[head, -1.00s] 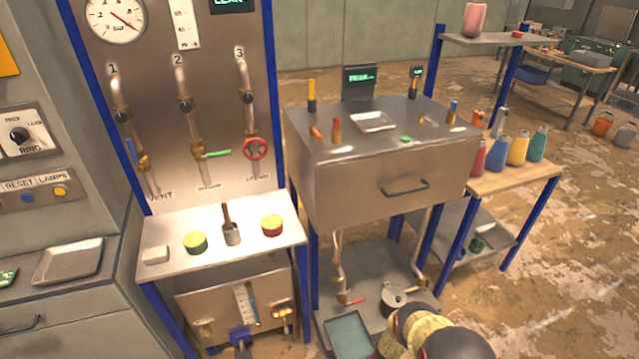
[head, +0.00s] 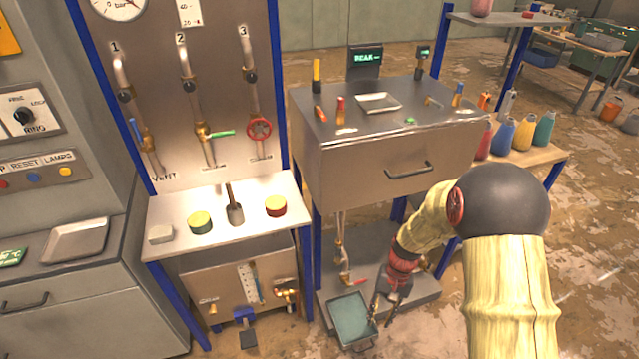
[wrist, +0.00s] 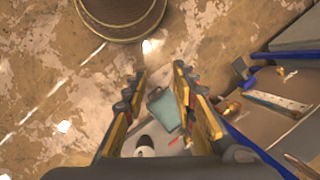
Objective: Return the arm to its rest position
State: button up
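My arm (head: 505,290) rises at the right of the head view, with a dark round joint and pale yellow links. It bends down and left to my gripper (head: 383,308), which hangs low in front of the metal cabinet, by the teal-lined tray (head: 352,318). In the wrist view my gripper (wrist: 160,100) has its two fingers spread apart, with nothing held between them. The teal tray (wrist: 166,112) shows beyond the gap, below the fingers.
A steel cabinet (head: 395,165) with a drawer handle stands behind my arm. Left of it is a valve panel with a shelf (head: 220,228) holding green and red round pieces. Colored bottles (head: 525,135) stand on a side table at right.

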jog(key=s+r+n+t, duration=0.1)
jog(key=s+r, duration=0.4)
jog(key=r, duration=0.7)
jog(key=s+d+r+n+t+h, duration=0.1)
jog(key=s+r+t, duration=0.3)
jog(key=r, duration=0.8)
jog(key=s+r+n+t+h, duration=0.1)
jog(key=s+r+t, duration=0.2)
jog(key=s+r, duration=0.4)
notch_tip(320, 180, up, 6)
jog(key=shift+d+f, duration=0.2)
jog(key=shift+f, duration=0.05)
